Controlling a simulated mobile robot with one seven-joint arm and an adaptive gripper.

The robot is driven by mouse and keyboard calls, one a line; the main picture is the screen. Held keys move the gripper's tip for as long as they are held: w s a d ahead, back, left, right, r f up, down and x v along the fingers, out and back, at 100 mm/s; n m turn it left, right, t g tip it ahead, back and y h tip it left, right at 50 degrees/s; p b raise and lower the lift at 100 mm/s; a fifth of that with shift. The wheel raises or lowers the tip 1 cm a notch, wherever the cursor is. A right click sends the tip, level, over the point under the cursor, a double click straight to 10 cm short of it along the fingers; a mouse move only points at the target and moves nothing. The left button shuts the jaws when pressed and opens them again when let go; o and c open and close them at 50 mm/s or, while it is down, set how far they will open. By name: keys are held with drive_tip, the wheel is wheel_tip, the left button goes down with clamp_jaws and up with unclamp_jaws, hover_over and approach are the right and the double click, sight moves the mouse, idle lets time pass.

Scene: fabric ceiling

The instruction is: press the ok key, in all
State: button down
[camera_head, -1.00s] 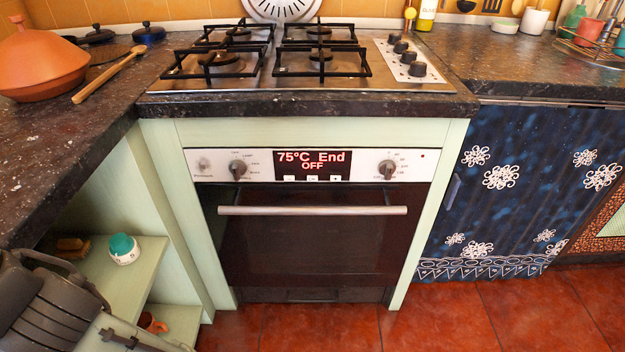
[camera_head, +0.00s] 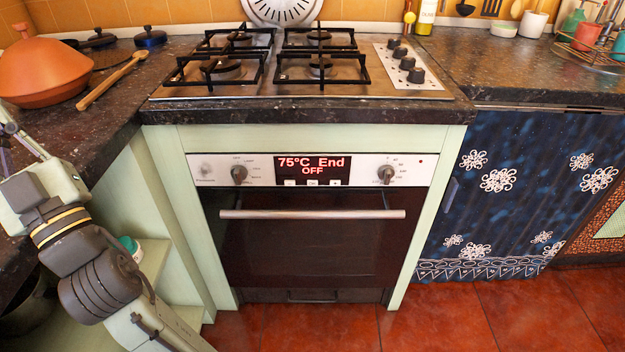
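The oven (camera_head: 312,240) stands under the worktop with its door shut. Its display (camera_head: 312,163) reads "75°C End" and "OFF" in red. Below the display sit a left key (camera_head: 290,183), a middle key (camera_head: 312,183) and a right key (camera_head: 335,183); their labels are too small to read surely, so I cannot tell which is ok. My arm rises at the left edge, apart from the oven. Thin grey parts near its end, perhaps of my gripper (camera_head: 22,140), show at the far left; its fingertips cannot be made out. Nothing touches the keys.
Knobs (camera_head: 239,174) (camera_head: 387,174) flank the display, and a handle bar (camera_head: 312,214) juts out below. A gas hob (camera_head: 300,75) sits above. A terracotta tagine (camera_head: 45,72) and wooden spoon (camera_head: 112,76) lie on the left worktop. The floor before the oven is clear.

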drive_tip(key=w+d+f+m+t+h+p, duration=0.1)
drive_tip(key=w+d+f+m+t+h, duration=0.25)
drive_tip(key=w+f+h, duration=0.85)
drive_tip(key=m+g+h+p, duration=0.5)
drive_tip(key=m+g+h, duration=0.35)
drive_tip(key=h, duration=1.35)
approach(313, 183)
drive_tip(key=s+d, duration=0.7)
drive_tip(key=shift+w+f, duration=0.25)
drive_tip(key=w+b, duration=0.1)
drive_tip(key=w, duration=0.7)
drive_tip(key=shift+w, duration=0.4)
